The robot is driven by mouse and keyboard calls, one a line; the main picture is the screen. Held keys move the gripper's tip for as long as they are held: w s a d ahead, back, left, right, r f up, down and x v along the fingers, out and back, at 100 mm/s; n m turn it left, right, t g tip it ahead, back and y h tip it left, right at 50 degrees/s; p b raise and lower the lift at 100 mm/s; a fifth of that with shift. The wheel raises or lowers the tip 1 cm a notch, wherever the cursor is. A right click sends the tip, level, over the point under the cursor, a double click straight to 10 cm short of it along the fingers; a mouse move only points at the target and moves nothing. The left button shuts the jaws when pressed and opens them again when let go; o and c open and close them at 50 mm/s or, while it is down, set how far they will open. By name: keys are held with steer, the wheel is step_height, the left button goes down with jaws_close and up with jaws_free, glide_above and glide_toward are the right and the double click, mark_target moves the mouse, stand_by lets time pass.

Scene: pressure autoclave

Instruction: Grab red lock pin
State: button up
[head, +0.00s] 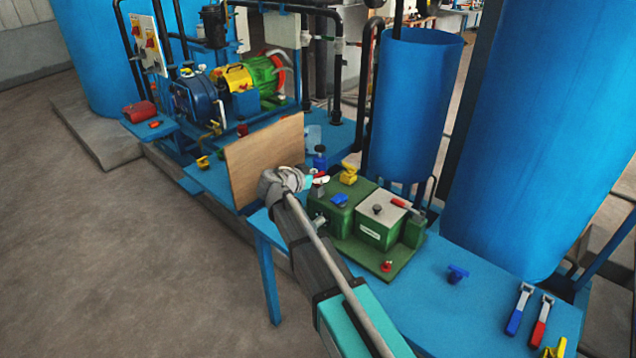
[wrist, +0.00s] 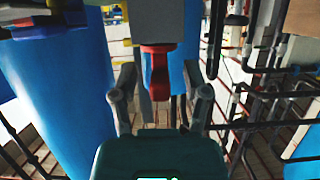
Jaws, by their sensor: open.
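My gripper (wrist: 158,84) is open, with one finger on each side of the red part and visible gaps on both sides. Whether the part is fully between the fingertips in depth is unclear. In the head view my gripper (head: 306,180) is beside the green unit at the table's back-left end. A small red-and-white part (head: 320,179) shows just right of it; my gripper partly hides that area.
The green unit (head: 400,258) carries yellow and blue knobs and a red-handled lever (head: 399,203). A wooden board (head: 262,160) stands close behind my gripper. Blue and red-handled valves (head: 519,309) lie on the blue table (head: 470,325). A blue tank (head: 415,105) rises behind.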

mark_target(317, 175)
stand_by(0.3)
jaws_close()
stand_by(0.5)
step_height(317, 175, up, 10)
steer(key=p, duration=1)
stand_by(0.6)
